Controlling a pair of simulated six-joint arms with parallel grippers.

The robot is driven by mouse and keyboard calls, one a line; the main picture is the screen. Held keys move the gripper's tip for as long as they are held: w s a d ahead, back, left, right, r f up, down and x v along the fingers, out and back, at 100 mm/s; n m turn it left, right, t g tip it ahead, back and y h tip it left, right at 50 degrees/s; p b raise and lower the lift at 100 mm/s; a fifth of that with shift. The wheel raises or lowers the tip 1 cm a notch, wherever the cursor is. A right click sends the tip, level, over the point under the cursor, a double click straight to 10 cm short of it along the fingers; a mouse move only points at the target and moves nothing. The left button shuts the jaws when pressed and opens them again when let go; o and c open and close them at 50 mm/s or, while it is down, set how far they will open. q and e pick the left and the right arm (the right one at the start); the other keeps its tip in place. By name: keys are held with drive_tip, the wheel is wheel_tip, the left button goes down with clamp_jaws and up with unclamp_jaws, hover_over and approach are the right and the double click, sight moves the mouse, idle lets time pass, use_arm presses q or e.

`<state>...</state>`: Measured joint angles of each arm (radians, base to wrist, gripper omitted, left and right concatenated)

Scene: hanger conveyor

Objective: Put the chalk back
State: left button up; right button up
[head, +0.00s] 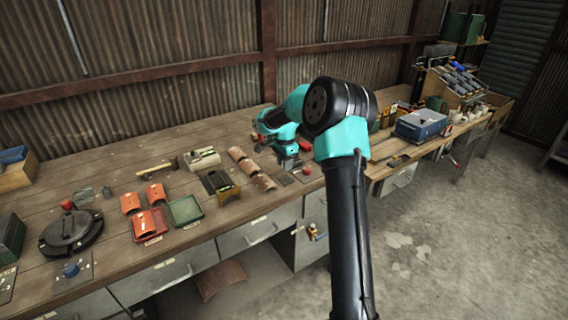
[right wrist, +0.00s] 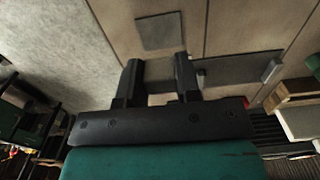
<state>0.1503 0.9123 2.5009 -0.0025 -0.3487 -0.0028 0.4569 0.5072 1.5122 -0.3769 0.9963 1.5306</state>
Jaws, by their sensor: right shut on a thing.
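My right gripper (head: 287,160) is low over the workbench in the head view, below the teal wrist. In the right wrist view, its two dark fingers (right wrist: 158,78) stand apart with a small greyish block (right wrist: 159,69) between them, and the gripper is shut on it. The block is dim and partly hidden by the fingers, so I cannot tell for sure that it is the chalk. No other piece that I can make out as chalk shows. My left gripper is not in view.
The wooden workbench (head: 110,180) holds curved brown tiles (head: 250,167), a green tray (head: 185,210), a red tray (head: 150,224) and a round black device (head: 72,232). Flat grey plates (right wrist: 160,30) lie near the gripper. A blue box (head: 421,124) stands to the right.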

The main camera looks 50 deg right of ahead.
sight(285, 180)
drive_tip(key=shift+f, duration=0.2)
drive_tip(key=shift+f, duration=2.7)
drive_tip(key=o, duration=1)
drive_tip(key=shift+c, duration=0.2)
wheel_tip(285, 180, up, 17)
drive_tip(key=shift+r, duration=0.2)
